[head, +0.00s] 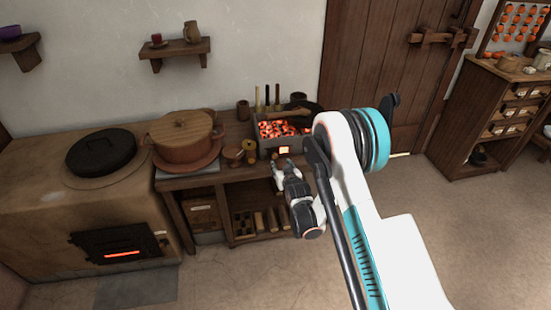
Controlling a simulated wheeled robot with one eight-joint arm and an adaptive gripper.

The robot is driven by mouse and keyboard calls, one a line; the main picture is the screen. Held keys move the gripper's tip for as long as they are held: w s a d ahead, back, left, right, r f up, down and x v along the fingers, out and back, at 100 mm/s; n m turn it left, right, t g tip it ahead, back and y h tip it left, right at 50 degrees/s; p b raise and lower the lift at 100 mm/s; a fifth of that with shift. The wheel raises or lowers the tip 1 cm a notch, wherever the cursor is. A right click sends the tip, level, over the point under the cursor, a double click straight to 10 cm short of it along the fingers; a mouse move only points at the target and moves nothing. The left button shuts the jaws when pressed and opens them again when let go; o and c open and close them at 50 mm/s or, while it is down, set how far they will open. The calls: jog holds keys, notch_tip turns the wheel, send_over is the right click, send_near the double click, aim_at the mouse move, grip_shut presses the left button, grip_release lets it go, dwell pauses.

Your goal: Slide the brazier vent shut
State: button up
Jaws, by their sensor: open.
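The brazier (265,146) is a dark box of glowing orange coals on the wooden bench, left of my arm. A small bright opening, the vent (284,150), glows in its front face. The sliding cover is too small to make out. My gripper (282,163) is open, just in front of and below the glowing vent. I cannot tell whether it touches the brazier. My arm hides the brazier's right end.
Small pots and cups (233,154) stand close left of the brazier, and a lidded clay pot (183,135) beyond them. A stove (60,215) with a glowing door is at left. Open floor (215,280) lies in front.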

aim_at(275, 156)
jog(key=b+x, duration=0.4)
jog(key=x, duration=0.9)
jog(key=shift+w+f, duration=0.1)
jog(key=shift+w, duration=0.05)
